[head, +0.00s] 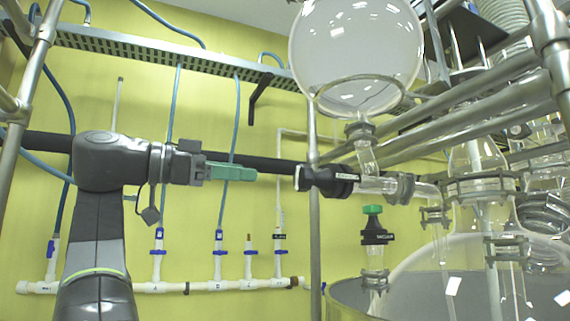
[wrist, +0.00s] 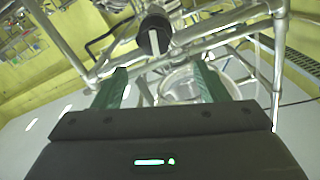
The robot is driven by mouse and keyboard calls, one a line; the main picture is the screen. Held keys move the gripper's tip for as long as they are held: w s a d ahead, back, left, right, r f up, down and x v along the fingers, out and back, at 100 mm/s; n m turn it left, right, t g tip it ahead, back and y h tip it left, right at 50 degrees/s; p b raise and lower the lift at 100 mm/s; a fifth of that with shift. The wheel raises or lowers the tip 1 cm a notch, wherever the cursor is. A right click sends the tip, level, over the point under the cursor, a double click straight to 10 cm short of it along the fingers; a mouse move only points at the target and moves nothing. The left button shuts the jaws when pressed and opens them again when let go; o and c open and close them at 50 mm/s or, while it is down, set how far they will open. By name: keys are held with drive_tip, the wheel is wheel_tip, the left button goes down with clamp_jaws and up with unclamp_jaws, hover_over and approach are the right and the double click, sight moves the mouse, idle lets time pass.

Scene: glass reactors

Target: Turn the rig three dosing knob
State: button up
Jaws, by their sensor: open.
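A black dosing knob (head: 312,179) with a small pale label sits on a horizontal glass valve below a large round glass flask (head: 355,42) in the head view. My gripper (head: 250,173) points right at it, at about the same height, with a visible gap between the green fingertips and the knob. In the wrist view my gripper (wrist: 160,78) has its two green fingers wide apart with nothing held between them. The black knob (wrist: 153,34) shows beyond the fingertips, slightly left of centre. The rig's number is not readable.
A black valve with a green top (head: 374,226) stands below and right of the knob. Metal frame pipes (head: 470,100) and glassware crowd the right. A thin vertical pole (head: 314,230) stands near the knob. White piping with blue valves (head: 218,250) runs along the yellow wall.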

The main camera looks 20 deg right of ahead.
sight(297, 178)
drive_tip(key=d+n+p, duration=0.1)
drive_tip(key=d+p, duration=0.2)
drive_tip(key=d, duration=0.1)
drive_tip(key=d+p, duration=0.4)
drive_tip(key=d, duration=0.1)
drive_tip(key=d+n+p, duration=0.1)
drive_tip(key=d+p, duration=0.3)
drive_tip(key=d, duration=0.1)
drive_tip(key=shift+w+d+f+n, duration=0.15)
drive_tip(key=shift+d+n, duration=0.05)
drive_tip(key=shift+n, duration=0.1)
drive_tip(key=c, duration=1)
drive_tip(key=shift+n, duration=0.3)
